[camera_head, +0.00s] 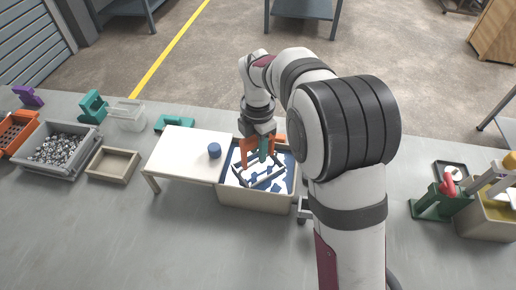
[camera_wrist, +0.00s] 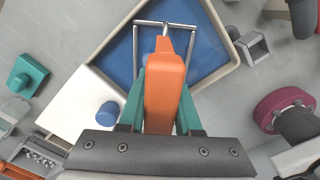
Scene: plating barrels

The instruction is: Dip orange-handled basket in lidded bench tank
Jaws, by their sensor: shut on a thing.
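My gripper (camera_head: 263,150) is shut on the basket's orange handle (camera_wrist: 166,85). In the wrist view its teal fingers (camera_wrist: 164,92) lie on both sides of the handle. The basket's thin metal frame (camera_wrist: 165,23) shows beyond the handle, over blue liquid. In the head view, the basket's dark bars (camera_head: 262,180) are within the outline of the beige bench tank (camera_head: 255,198), with blue showing around them. How deep the basket sits is unclear. The tank's white lid (camera_head: 180,152), with a blue knob (camera_head: 214,150), lies to the left, leaving the tank open.
A beige tray (camera_head: 113,164), a grey bin of metal parts (camera_head: 57,150) and a clear box (camera_head: 127,114) stand left on the bench. Teal fixtures (camera_head: 93,106) stand behind. A green stand (camera_head: 433,203) and another tank (camera_head: 487,222) are right. The front bench is clear.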

